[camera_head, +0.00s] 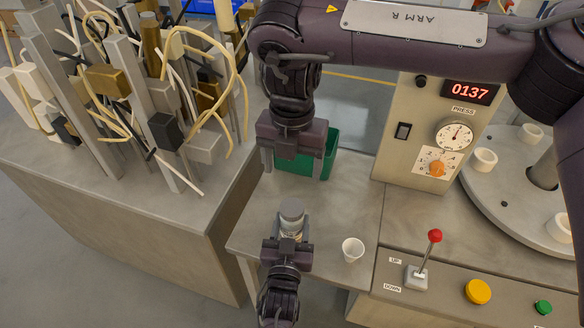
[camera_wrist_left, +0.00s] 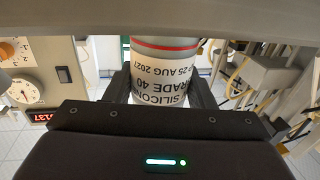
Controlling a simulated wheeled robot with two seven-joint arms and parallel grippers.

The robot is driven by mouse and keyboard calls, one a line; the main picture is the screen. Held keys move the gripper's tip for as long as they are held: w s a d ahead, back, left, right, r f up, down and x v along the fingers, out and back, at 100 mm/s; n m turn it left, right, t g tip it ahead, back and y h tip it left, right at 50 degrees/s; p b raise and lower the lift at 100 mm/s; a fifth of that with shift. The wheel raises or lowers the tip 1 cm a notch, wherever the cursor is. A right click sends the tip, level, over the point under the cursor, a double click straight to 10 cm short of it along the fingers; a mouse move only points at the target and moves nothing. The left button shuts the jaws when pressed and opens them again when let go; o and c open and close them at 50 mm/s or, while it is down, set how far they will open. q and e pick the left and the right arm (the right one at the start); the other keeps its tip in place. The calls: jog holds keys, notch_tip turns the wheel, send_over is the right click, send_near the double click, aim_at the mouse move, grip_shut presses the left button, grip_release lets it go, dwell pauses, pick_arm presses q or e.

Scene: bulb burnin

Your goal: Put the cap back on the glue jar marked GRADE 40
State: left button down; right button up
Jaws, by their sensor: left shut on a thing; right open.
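The glue jar (camera_wrist_left: 165,75) is white, with a red stripe and a label reading GRADE 40, upside down in the left wrist view. In the head view the jar (camera_head: 291,231) stands near the front left of the bench. A grey round cap (camera_head: 291,209) shows at its top; I cannot tell whether it is seated. My left gripper (camera_head: 287,246) is shut on the jar's body, and its fingers flank the jar in the wrist view (camera_wrist_left: 162,95). My right gripper (camera_head: 293,166) is open and empty, pointing down beyond and above the jar.
A white cup (camera_head: 352,249) stands right of the jar. A green bin (camera_head: 302,166) is behind my right gripper. The press panel (camera_head: 425,130), red-knobbed lever (camera_head: 434,237) and yellow button (camera_head: 478,291) are at right. A rack with wires (camera_head: 140,85) fills the left.

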aim_at(291, 234)
pick_arm(q)
jog(key=c, duration=0.6)
grip_release()
jog(key=shift+o, duration=0.2)
jog(key=shift+s+f, duration=0.1)
jog(key=shift+s, duration=0.4)
jog(key=s, duration=0.1)
jog(key=s+b, duration=0.1)
jog(key=s, duration=0.3)
jog(key=shift+s+a+b, duration=0.25)
jog(key=shift+a+b, duration=0.05)
jog(key=shift+a, duration=0.05)
jog(key=shift+s+a, duration=0.1)
jog(key=shift+s, duration=0.55)
